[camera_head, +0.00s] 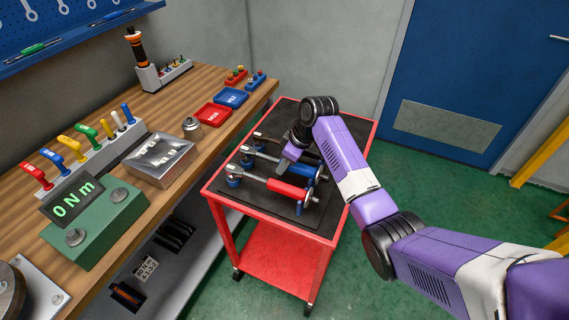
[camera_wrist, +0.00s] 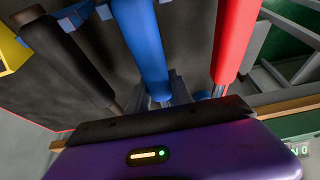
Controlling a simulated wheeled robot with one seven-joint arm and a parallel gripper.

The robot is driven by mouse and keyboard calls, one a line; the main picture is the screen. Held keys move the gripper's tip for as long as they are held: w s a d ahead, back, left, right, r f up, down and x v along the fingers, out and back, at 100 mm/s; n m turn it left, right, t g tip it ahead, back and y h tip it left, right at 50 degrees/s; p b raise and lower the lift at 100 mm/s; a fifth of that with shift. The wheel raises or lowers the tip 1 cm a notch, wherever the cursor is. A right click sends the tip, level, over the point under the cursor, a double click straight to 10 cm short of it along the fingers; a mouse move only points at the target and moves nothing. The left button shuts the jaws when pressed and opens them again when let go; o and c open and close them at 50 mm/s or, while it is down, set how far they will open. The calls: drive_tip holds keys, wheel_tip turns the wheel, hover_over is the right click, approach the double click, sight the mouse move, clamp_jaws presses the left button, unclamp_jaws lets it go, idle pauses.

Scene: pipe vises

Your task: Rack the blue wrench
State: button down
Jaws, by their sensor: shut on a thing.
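The blue wrench (camera_head: 262,155) lies across the dark-topped red cart, with its far-left end on a blue support. In the wrist view its blue handle (camera_wrist: 147,45) runs down the middle toward my gripper. My gripper (camera_head: 284,166) is low over the cart, shut on the blue wrench; its fingertips are hard to make out. The red wrench (camera_head: 288,190) lies in front of it, and its handle shows at right in the wrist view (camera_wrist: 235,40). A dark-handled wrench (camera_head: 268,139) lies behind, with a dark handle (camera_wrist: 65,60) at left in the wrist view.
The red cart (camera_head: 264,212) stands beside the wooden bench (camera_head: 140,215). The bench holds a grey rack of coloured-handled tools (camera_head: 100,158), a green torque display (camera_head: 95,225), a metal block (camera_head: 158,160), and red (camera_head: 213,114) and blue (camera_head: 231,97) trays. A blue tool board (camera_head: 60,25) hangs above.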

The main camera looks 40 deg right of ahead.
drive_tip(key=shift+s+f, duration=0.1)
drive_tip(key=shift+f, duration=0.4)
idle(1.2)
drive_tip(key=c, duration=1.1)
unclamp_jaws()
drive_tip(key=shift+o, duration=0.2)
drive_tip(key=shift+b+v, duration=0.35)
drive_tip(key=shift+v, duration=3.55)
